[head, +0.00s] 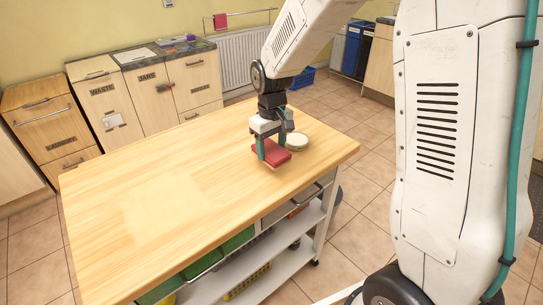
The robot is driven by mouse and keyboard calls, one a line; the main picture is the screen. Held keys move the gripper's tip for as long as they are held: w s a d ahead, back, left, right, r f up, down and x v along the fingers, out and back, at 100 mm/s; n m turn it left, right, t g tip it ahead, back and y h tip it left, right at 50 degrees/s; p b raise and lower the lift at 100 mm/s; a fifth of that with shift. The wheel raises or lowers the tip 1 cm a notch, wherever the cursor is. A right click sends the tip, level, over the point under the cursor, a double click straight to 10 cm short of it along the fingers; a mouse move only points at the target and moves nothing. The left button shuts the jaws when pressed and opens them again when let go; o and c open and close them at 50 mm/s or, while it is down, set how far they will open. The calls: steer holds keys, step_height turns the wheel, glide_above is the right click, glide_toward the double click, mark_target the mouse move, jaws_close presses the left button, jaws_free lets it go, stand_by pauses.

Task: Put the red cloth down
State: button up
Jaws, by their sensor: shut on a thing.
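The red cloth (271,155) is a folded flat square pad near the far right part of the wooden tabletop (120,215). My gripper (272,149) points down with its two teal fingers at opposite sides of the cloth, shut on it. The cloth is roughly level. I cannot tell whether its underside touches the tabletop or hangs slightly above it.
A round white dish (298,141) stands just right of the cloth, close to my gripper. The left and middle of the tabletop are clear. Cabinets (105,105) and a radiator (240,57) line the back wall. A small red cloth (220,20) hangs on a wall rail.

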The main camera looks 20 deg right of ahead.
mark_target(271, 149)
steer(key=shift+f, duration=1.75)
steer(key=shift+f, duration=0.15)
steer(key=o, duration=1)
steer(key=shift+o, duration=0.2)
step_height(271, 149, up, 12)
steer(key=shift+r, duration=0.25)
steer(key=s+d+r+m, duration=0.2)
steer(key=s+r, duration=0.5)
steer(key=s, duration=0.6)
steer(key=s+d+m+t, duration=0.1)
steer(key=s, duration=1.5)
steer(key=shift+s+m, duration=0.3)
steer(key=shift+s, duration=0.1)
